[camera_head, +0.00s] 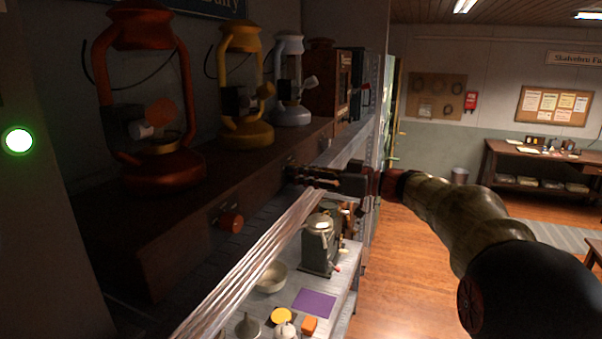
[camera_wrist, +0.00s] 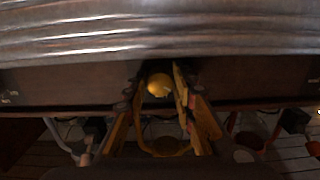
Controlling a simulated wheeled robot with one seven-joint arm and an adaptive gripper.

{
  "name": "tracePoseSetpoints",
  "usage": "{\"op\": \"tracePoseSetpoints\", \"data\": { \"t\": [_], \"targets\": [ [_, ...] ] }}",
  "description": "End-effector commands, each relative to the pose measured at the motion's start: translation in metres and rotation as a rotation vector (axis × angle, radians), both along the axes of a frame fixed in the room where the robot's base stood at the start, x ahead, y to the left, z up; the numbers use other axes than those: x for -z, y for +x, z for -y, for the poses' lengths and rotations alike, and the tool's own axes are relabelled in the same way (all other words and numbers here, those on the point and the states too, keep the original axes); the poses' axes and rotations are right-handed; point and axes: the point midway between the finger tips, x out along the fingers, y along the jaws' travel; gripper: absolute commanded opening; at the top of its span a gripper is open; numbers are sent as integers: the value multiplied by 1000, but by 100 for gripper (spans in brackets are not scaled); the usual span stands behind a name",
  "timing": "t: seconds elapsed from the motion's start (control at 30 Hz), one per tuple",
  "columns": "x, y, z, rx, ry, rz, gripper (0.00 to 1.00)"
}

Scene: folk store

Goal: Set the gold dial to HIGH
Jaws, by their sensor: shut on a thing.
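The gold dial (camera_wrist: 159,84) shows in the wrist view as a rounded yellow knob on the front of a dark wooden shelf board. My gripper (camera_wrist: 160,88) has one finger on each side of it and is shut on it. In the head view my gripper (camera_head: 293,173) reaches in from the right to the board's front edge, and it hides the gold dial there. A gold lantern (camera_head: 244,135) stands on the shelf above. I cannot read the dial's setting or any HIGH mark.
A copper dial (camera_head: 231,219) sits on the same board, nearer, below a copper lantern (camera_head: 160,180). A silver lantern (camera_head: 291,108) stands farther back. A lower shelf holds a grey machine (camera_head: 320,243), a bowl (camera_head: 272,277) and a purple mat (camera_head: 314,303).

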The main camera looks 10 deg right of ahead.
Motion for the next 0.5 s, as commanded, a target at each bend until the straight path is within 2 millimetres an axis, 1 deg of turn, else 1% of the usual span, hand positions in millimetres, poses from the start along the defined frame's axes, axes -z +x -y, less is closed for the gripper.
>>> {"op": "tracePoseSetpoints", "data": {
  "t": [0.27,0.5],
  "targets": [
    [2,0,0,1,35,-48,0],
    [3,-1,0,1,131,-178,0]
  ]
}}
